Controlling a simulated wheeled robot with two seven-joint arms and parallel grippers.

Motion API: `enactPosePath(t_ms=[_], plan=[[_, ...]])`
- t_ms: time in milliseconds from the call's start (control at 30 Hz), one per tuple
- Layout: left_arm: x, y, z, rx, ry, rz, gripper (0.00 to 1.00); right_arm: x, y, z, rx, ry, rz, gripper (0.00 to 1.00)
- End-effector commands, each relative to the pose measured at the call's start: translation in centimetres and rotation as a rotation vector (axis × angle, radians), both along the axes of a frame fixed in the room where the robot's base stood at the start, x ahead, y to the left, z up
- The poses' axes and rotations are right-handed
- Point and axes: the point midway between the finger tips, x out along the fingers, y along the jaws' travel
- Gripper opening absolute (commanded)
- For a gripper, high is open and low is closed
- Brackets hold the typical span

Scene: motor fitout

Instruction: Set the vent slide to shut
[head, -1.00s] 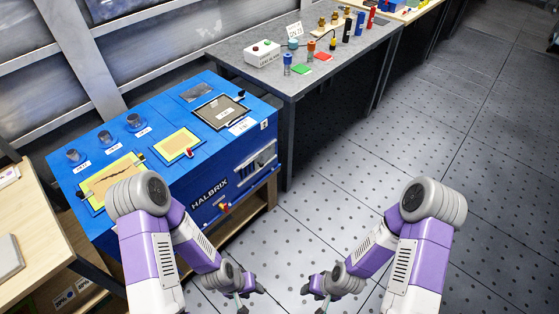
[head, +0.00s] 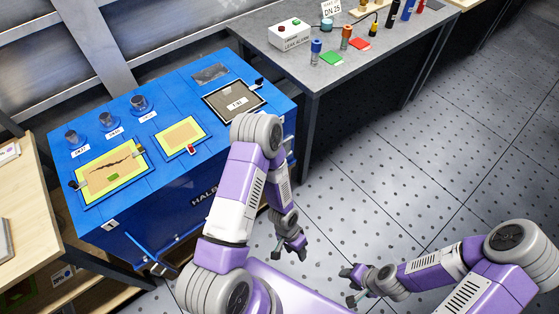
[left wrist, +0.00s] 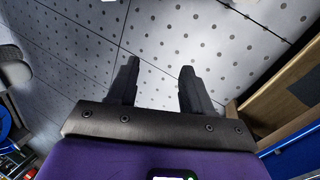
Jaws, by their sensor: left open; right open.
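The blue HALBRIX motor housing (head: 180,205) stands at the left in the head view. Its slatted vent and any vent slide on the front face are hidden now behind my left arm, so I cannot tell the slide's position. My left gripper (head: 291,252) hangs open and empty over the floor, in front of the housing's right end and apart from it. It also shows in the left wrist view (left wrist: 158,85), with only floor between its fingers. My right gripper (head: 352,285) is open and empty over the floor further right.
A blue rail (head: 165,245) runs along the housing's lower front. A grey workbench (head: 300,70) with an alarm box (head: 290,34) and small cylinders stands behind right. A wooden table (head: 30,215) is at the left. The floor (head: 400,180) at the right is clear.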

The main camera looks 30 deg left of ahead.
Motion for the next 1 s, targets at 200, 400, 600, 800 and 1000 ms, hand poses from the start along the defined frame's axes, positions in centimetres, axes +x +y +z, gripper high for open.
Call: enactPosePath(t_ms=[200, 400, 600, 800, 1000], plan=[[4.3, 8.6, -7.3, 0.288, 0.088, -0.811, 0.50, -0.1, 0.0, -0.7, -0.001, 0.001, -0.001, 0.43], [15.7, 17.2, -6.5, 0.780, 0.209, -1.428, 0.50, 0.0, 0.0, -1.2, -0.001, 0.001, -0.001, 0.43], [25.0, 18.3, -2.0, 1.181, 0.284, -1.709, 0.50, 0.0, 0.0, -1.4, -0.001, 0.001, -0.001, 0.43], [27.6, 18.8, -0.9, 1.292, 0.305, -1.761, 0.50, 0.0, 0.0, -1.7, -0.001, 0.001, -0.001, 0.43], [28.6, 21.6, -2.3, 1.288, 0.304, -1.756, 0.50, 0.0, 0.0, -2.6, 0.000, 0.000, -0.001, 0.43]])
